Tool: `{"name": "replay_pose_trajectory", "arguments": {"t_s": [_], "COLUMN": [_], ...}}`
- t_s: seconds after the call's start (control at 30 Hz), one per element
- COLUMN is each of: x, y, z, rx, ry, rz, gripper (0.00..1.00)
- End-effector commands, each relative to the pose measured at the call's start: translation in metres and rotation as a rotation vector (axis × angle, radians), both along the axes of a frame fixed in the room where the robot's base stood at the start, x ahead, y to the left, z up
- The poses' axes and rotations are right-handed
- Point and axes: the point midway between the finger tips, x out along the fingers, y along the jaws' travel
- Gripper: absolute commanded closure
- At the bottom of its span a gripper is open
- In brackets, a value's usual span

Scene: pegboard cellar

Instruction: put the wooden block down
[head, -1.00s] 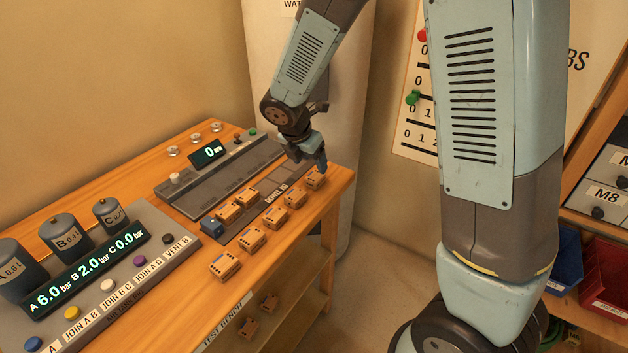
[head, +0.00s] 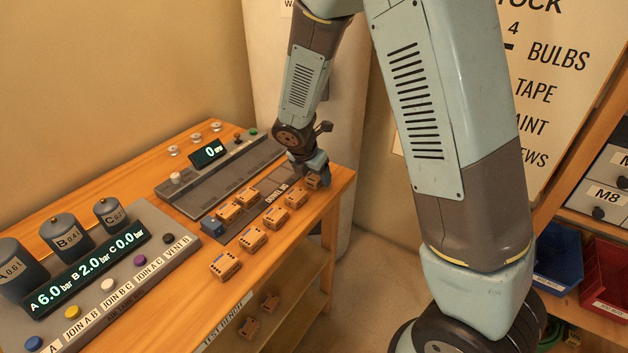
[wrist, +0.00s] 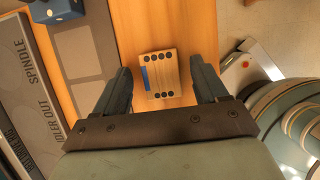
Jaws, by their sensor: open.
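A wooden block (wrist: 158,75) with dark round dots and a blue patch lies on the bench top near its right end. My gripper (wrist: 161,68) is open, with one finger on each side of the block and gaps showing between fingers and block. In the head view my gripper (head: 314,166) is at this block (head: 312,183), partly covering it. Several like blocks stand on the bench, such as one at the front (head: 224,265). Whether the fingertips reach down beside the block is hard to tell.
The spindle console (head: 186,188) lies left of the gripper, the air console (head: 125,262) in front. The bench edge is close on the right.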

Motion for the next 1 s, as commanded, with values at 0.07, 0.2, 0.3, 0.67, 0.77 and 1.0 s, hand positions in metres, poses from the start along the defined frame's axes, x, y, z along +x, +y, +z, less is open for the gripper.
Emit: {"name": "replay_pose_trajectory", "arguments": {"t_s": [0.07,0.2,0.3,0.67,0.77,1.0], "x": [0.0,0.0,0.0,0.0,0.0001,0.0003], "y": [-0.0001,-0.0002,-0.0004,-0.0005,-0.0006,-0.0006], "z": [0.0001,0.0003,0.0003,0.0003,0.0004,0.0032], "rx": [0.0,0.0,0.0,0.0,0.0,0.001], "ry": [0.0,0.0,0.0,0.0,0.0,0.0], "rz": [0.0,0.0,-0.001,-0.001,-0.001,-0.002], "gripper": [0.28,0.4,0.5,0.84,0.92,0.92]}}
